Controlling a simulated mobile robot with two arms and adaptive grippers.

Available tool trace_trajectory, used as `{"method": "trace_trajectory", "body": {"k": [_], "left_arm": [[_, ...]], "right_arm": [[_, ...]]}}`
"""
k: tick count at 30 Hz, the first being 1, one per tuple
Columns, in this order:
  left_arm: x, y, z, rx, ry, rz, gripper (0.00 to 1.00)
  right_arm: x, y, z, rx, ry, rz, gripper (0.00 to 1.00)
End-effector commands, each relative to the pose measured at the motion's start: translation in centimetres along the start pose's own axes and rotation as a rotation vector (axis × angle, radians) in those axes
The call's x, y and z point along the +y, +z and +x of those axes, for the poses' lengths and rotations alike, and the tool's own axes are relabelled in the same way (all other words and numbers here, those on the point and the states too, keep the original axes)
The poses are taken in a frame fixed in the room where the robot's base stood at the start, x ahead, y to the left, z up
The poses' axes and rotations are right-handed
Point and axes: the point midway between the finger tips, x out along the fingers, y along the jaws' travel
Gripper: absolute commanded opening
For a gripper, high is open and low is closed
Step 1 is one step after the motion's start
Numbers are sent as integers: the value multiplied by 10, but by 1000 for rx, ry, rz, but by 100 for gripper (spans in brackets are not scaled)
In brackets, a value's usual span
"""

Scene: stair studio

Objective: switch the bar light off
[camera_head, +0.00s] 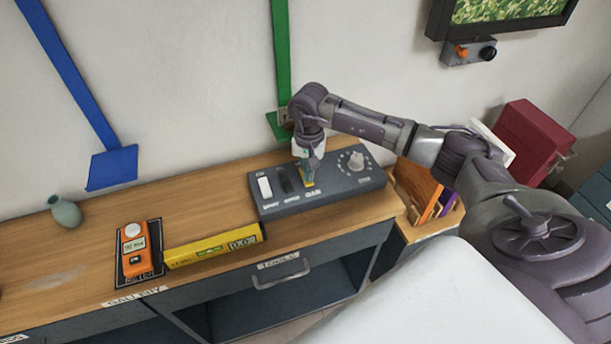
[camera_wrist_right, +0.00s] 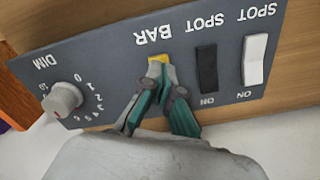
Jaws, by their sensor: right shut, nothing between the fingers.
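The grey switch panel (camera_head: 330,193) lies on the wooden counter, with a white rocker (camera_head: 264,187), a black rocker (camera_head: 285,180) and a round dial knob (camera_head: 355,161). In the right wrist view the panel (camera_wrist_right: 110,60) appears upside down, and a yellow switch (camera_wrist_right: 155,59) sits by the label BAR. My right gripper (camera_head: 306,178) is shut and empty, pointing down at this switch. In the right wrist view its fingertips (camera_wrist_right: 165,78) overlap the yellow switch and hide most of it. I cannot tell whether they touch it or which way it is tipped. My left gripper is out of view.
An orange meter (camera_head: 137,248) and a yellow level (camera_head: 205,251) lie left of the panel. A grey-green vase (camera_head: 66,212) stands farther left. A wooden organiser (camera_head: 424,192) and a red box (camera_head: 533,137) are to the right. A wall screen (camera_head: 500,12) hangs above.

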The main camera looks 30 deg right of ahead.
Motion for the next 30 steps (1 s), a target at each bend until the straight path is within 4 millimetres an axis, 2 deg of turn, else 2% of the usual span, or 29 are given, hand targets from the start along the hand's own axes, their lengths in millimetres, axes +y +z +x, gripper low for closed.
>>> {"method": "trace_trajectory", "body": {"k": [3, 21, 30], "left_arm": [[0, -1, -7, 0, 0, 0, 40], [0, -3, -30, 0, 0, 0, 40], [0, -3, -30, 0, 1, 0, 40]], "right_arm": [[0, 0, -13, 1, 0, 0, 0], [0, 0, -60, 1, 0, 0, 0], [0, 0, -61, 0, 1, 0, 0]]}}
